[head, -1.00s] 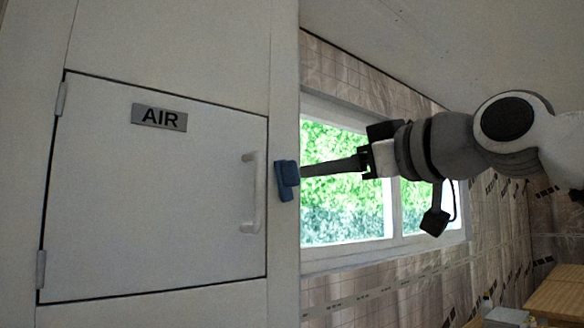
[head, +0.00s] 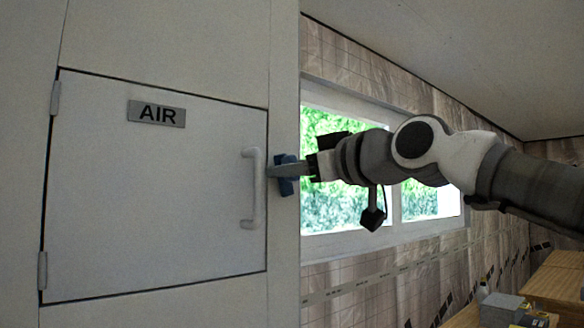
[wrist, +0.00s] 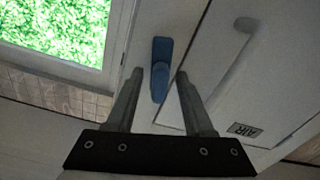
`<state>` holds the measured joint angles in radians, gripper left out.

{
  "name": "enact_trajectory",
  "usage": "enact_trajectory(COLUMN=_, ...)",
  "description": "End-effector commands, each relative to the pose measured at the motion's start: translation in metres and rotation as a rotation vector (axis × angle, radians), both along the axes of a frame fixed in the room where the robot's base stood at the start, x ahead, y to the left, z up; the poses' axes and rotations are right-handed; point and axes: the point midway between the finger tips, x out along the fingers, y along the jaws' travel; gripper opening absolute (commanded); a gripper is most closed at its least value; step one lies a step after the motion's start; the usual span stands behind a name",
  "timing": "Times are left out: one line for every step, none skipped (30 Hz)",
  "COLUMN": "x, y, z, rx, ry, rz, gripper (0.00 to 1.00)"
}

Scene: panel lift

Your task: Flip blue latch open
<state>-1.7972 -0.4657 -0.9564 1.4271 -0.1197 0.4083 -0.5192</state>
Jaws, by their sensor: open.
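The blue latch (head: 287,186) is on the white frame just right of the white panel door (head: 150,220) marked AIR. In the wrist view the latch (wrist: 161,68) lies between and beyond the two open fingertips, and its long part points along the door edge. My gripper (wrist: 158,75) is open around the line of the latch; I cannot tell whether a finger touches it. In the head view my gripper (head: 272,171) covers part of the latch. The panel door is closed.
A white handle (head: 254,188) stands out from the door close to my fingertips. A window (head: 330,215) is right of the frame. Wooden tables with a grey box (head: 500,308) are at the lower right.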

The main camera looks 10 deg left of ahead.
Motion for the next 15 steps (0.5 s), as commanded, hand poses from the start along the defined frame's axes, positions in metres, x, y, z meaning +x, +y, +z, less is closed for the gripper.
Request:
enact_trajectory(x=-0.0001, y=-0.0001, z=0.0000, rx=0.000, ry=0.000, rz=0.000, gripper=0.49)
enact_trajectory(x=-0.0001, y=-0.0001, z=0.0000, rx=0.000, ry=0.000, rz=0.000, gripper=0.43)
enact_trajectory(x=-0.0001, y=-0.0001, z=0.0000, rx=0.000, ry=0.000, rz=0.000, gripper=0.36)
enact_trajectory(x=-0.0001, y=-0.0002, z=-0.0001, rx=0.000, ry=0.000, rz=0.000, gripper=0.31)
enact_trajectory(x=-0.0002, y=-0.0001, z=0.0000, rx=0.000, ry=0.000, rz=0.000, gripper=0.26)
enact_trajectory(x=-0.0001, y=-0.0002, z=-0.0001, rx=0.000, ry=0.000, rz=0.000, gripper=0.18)
enact_trajectory(x=-0.0002, y=-0.0001, z=-0.0001, rx=0.000, ry=0.000, rz=0.000, gripper=0.13)
enact_trajectory(x=-0.0001, y=-0.0002, z=-0.0001, rx=0.000, ry=0.000, rz=0.000, gripper=0.07)
enact_trajectory(x=-0.0002, y=-0.0001, z=-0.0001, rx=0.000, ry=0.000, rz=0.000, gripper=0.00)
enact_trajectory(x=-0.0002, y=-0.0001, z=-0.0001, rx=-0.001, ry=0.001, rz=0.000, gripper=0.00)
enact_trajectory(x=-0.0002, y=-0.0001, z=-0.0001, rx=-0.001, ry=0.001, rz=0.000, gripper=0.00)
enact_trajectory(x=-0.0002, y=-0.0002, z=-0.0002, rx=-0.001, ry=0.001, rz=0.000, gripper=0.00)
enact_trajectory(x=-0.0002, y=-0.0002, z=-0.0002, rx=-0.001, ry=0.001, rz=0.000, gripper=0.00)
enact_trajectory(x=-0.0002, y=-0.0002, z=-0.0002, rx=-0.001, ry=0.001, rz=0.001, gripper=0.00)
enact_trajectory(x=-0.0001, y=-0.0003, z=-0.0001, rx=0.001, ry=0.002, rz=0.000, gripper=0.00)
